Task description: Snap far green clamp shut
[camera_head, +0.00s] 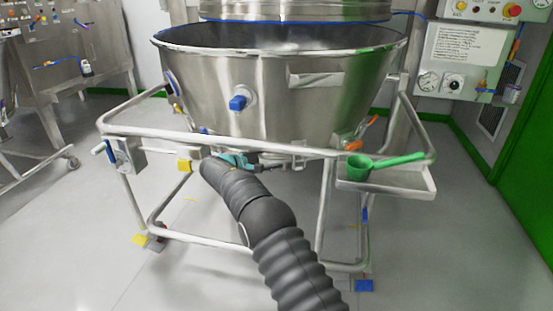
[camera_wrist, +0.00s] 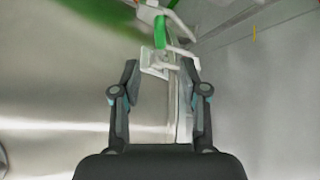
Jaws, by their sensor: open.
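My gripper (camera_head: 240,160) is at the underside of the steel bowl's (camera_head: 300,105) front, near the front rail. I cannot make out a green clamp in the head view.
A steel trolley frame (camera_head: 135,133) carries the bowl. A green scoop (camera_head: 362,164) lies on a small tray (camera_head: 395,181) at its right. An orange handle (camera_head: 355,145) and a blue knob (camera_head: 238,103) stick out.

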